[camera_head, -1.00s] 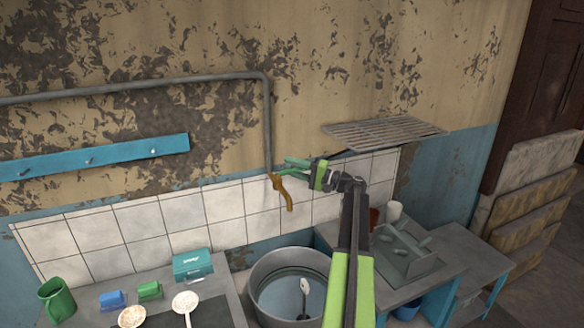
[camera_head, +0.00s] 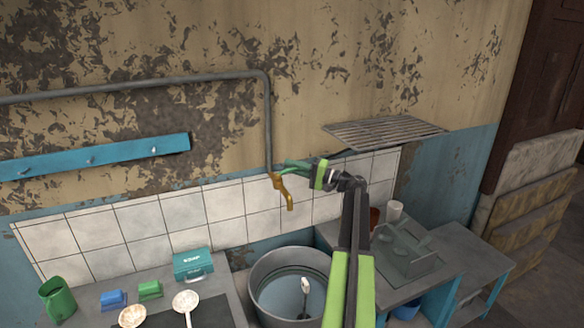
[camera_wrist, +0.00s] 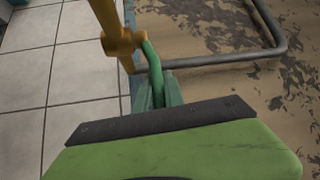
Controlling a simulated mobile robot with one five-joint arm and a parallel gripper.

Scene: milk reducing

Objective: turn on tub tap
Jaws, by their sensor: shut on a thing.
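The tub tap (camera_head: 286,193) is a brass-orange spout at the lower end of a grey wall pipe, in front of the white tiles. In the wrist view its brass body (camera_wrist: 120,42) is at the upper left, with a bent green handle (camera_wrist: 152,66) coming from it. My gripper (camera_head: 293,167) comes from the right at the top of the tap. In the wrist view my gripper (camera_wrist: 160,92) is shut on the green handle, and its fingers hide the handle's end. The grey metal tub (camera_head: 258,283) stands below the spout. No water stream shows.
A white-headed utensil (camera_head: 305,288) stands in the tub. The grey pipe (camera_head: 267,120) runs up and left along the wall. A wire rack (camera_head: 383,132) is on the wall at right. A teal soap box (camera_head: 193,264) and ladles sit on the left counter.

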